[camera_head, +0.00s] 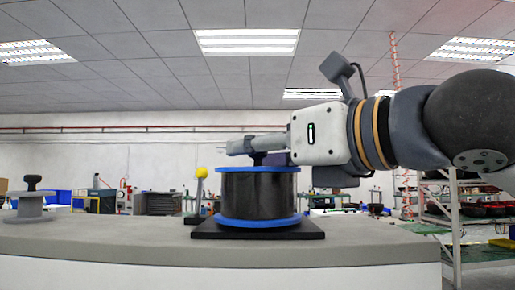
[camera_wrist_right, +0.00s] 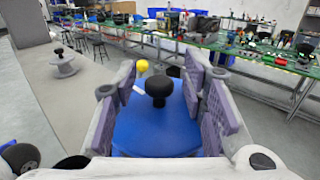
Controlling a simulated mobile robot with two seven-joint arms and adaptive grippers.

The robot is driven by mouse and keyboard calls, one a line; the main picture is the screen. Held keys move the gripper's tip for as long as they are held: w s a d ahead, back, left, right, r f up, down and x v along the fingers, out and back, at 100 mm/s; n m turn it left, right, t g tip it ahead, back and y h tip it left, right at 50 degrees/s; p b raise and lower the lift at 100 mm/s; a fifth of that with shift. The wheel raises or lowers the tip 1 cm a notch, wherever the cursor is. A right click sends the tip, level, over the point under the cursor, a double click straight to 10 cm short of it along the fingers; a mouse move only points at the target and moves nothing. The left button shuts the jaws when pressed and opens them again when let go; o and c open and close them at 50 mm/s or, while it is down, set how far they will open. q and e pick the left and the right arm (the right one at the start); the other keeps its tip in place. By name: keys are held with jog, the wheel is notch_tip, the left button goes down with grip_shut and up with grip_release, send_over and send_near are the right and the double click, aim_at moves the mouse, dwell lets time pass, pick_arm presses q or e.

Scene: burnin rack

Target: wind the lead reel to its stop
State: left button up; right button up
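The lead reel (camera_head: 258,196) has blue flanges around a dark drum and stands upright on a black base plate (camera_head: 258,232) on the grey bench. Its black crank knob (camera_wrist_right: 159,88) rises from the blue top flange (camera_wrist_right: 155,132). My right gripper (camera_head: 242,146) reaches in from the right, level, just above the reel. In the wrist view its two purple-padded fingers (camera_wrist_right: 161,75) stand apart, one on each side of the knob, with gaps visible on both sides. In the head view the knob is mostly hidden under the fingers. My left gripper is not in view.
A yellow ball on a post (camera_head: 201,173) stands just left of the reel. A small grey spool with a black knob (camera_head: 30,205) sits at the bench's far left. The grey bench top (camera_head: 120,232) between them is clear. Green workbenches (camera_wrist_right: 262,55) stand in the background.

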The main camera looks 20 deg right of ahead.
jog(key=shift+w+a, duration=0.1)
jog(key=shift+w, duration=0.1)
grip_shut()
jog(key=m+h, duration=0.1)
jog(key=h, duration=0.1)
jog(key=m+t+h, duration=0.1)
jog(key=h, duration=0.1)
jog(key=shift+s+a+m, duration=0.1)
jog(key=shift+a+m, duration=0.05)
jog(key=shift+m, duration=0.15)
jog(key=m+h, duration=0.2)
jog(key=h, duration=0.2)
jog(key=shift+m+t, duration=0.4)
grip_release()
